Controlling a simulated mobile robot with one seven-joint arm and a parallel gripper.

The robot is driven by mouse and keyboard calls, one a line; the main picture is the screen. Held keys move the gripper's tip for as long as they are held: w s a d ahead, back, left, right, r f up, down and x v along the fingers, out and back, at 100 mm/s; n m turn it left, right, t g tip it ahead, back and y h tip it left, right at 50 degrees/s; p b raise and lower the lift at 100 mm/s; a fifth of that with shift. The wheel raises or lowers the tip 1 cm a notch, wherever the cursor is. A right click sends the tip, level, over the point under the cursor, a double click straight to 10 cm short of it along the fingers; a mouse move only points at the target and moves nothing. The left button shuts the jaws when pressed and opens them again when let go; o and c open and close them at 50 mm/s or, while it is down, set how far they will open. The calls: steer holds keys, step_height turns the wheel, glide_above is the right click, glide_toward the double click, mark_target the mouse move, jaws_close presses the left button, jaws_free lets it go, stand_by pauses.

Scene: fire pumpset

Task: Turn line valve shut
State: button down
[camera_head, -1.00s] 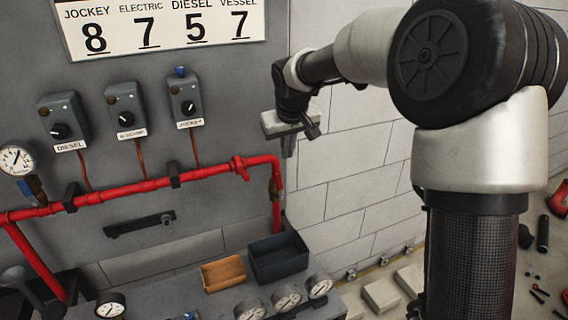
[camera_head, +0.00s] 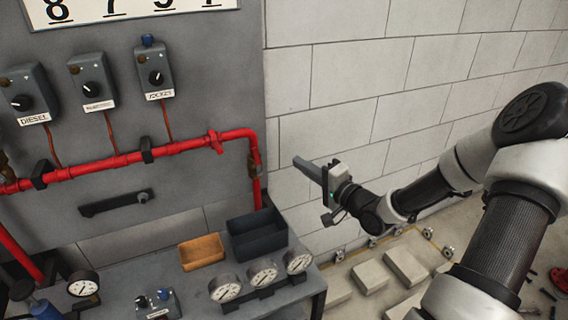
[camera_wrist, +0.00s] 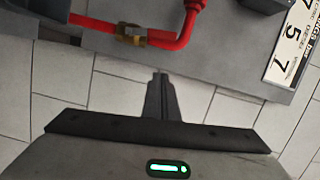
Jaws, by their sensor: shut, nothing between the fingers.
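A brass valve body (camera_head: 252,166) sits on the red pipe's vertical drop at the panel's right edge. It also shows in the wrist view (camera_wrist: 130,36), on the pipe near the elbow. Its handle position is too small to tell. My gripper (camera_head: 300,162) is shut and empty, to the right of the valve and apart from it, in front of the white block wall. In the wrist view my closed fingers (camera_wrist: 160,78) point toward the pipe, with a gap between.
The red pipe (camera_head: 110,168) crosses the grey panel below several switch boxes (camera_head: 92,82). An orange tray (camera_head: 202,252), a dark bin (camera_head: 257,234) and several gauges (camera_head: 263,272) are on the bench below. Pale blocks (camera_head: 405,266) lie on the floor at right.

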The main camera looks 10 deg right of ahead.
mark_target(256, 155)
steer(key=w+a, duration=0.7)
steer(key=shift+w+a+f, duration=0.2)
steer(key=shift+a+f, duration=0.15)
steer(key=shift+f, duration=0.1)
steer(key=shift+s+a+n, duration=0.1)
steer(key=shift+a+n, duration=0.2)
steer(key=shift+n, duration=0.2)
steer(key=shift+s+a+n+g+h+b, duration=0.15)
steer(key=shift+a+n+g+h+b, duration=0.15)
steer(key=shift+a+n+b, duration=0.65)
steer(key=s+a+f+n+h+b, duration=0.1)
steer(key=a+f+n+b, duration=0.3)
steer(key=b, duration=1)
steer(key=a+n+h, duration=0.1)
steer(key=a+n, duration=0.2)
steer(key=n, duration=0.2)
steer(key=shift+s+f+g+h, duration=0.2)
steer(key=shift+f+g+h, duration=0.2)
steer(key=shift+f+b, duration=0.15)
steer(key=shift+b, duration=0.3)
